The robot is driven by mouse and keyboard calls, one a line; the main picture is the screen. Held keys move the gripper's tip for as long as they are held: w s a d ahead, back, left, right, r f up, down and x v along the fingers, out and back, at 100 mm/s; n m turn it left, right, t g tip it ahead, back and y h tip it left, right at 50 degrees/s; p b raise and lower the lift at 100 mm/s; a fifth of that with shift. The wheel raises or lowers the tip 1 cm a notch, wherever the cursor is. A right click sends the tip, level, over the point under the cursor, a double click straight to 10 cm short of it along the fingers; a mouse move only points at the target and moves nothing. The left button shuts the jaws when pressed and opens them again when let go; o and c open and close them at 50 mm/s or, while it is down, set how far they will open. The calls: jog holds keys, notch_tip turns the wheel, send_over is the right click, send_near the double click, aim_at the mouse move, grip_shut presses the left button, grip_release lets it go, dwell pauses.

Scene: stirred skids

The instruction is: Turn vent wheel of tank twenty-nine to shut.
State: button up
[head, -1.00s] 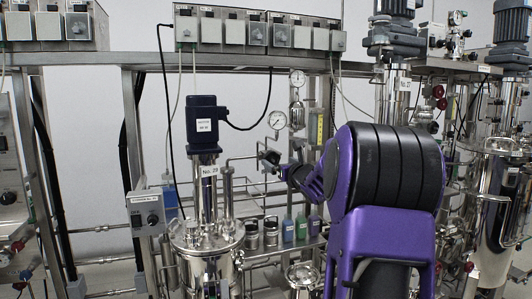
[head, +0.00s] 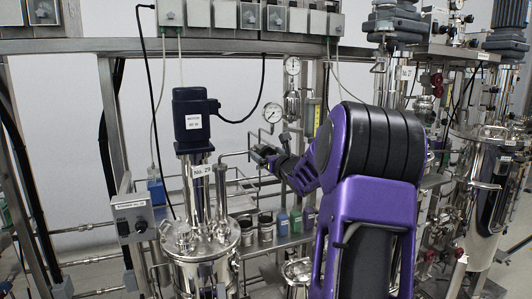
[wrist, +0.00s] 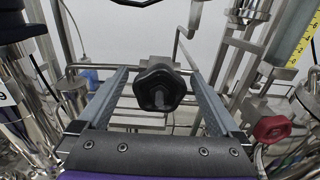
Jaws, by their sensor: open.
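Tank twenty-nine is the steel vessel (head: 205,262) at lower centre-left in the head view, with a "No. 29" label (head: 201,170) under its dark blue motor. A black lobed hand wheel (wrist: 160,88) shows in the middle of the wrist view, on a small steel block on a pipe. My gripper (wrist: 159,73) is open, with one finger on each side of this wheel and a gap visible on both sides. In the head view my gripper (head: 264,155) is small, right of the tank's column, and the wheel is hard to make out there.
A red knob (wrist: 272,129) is at the right in the wrist view, outside the fingers. A pressure gauge (head: 273,112) and small bottles (head: 296,220) are near my gripper. A control box (head: 133,217) stands left of the tank. Pipes surround the wheel closely.

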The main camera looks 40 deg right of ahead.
jog(key=shift+c, duration=0.3)
jog(key=c, duration=1.3)
jog(key=shift+o, duration=0.2)
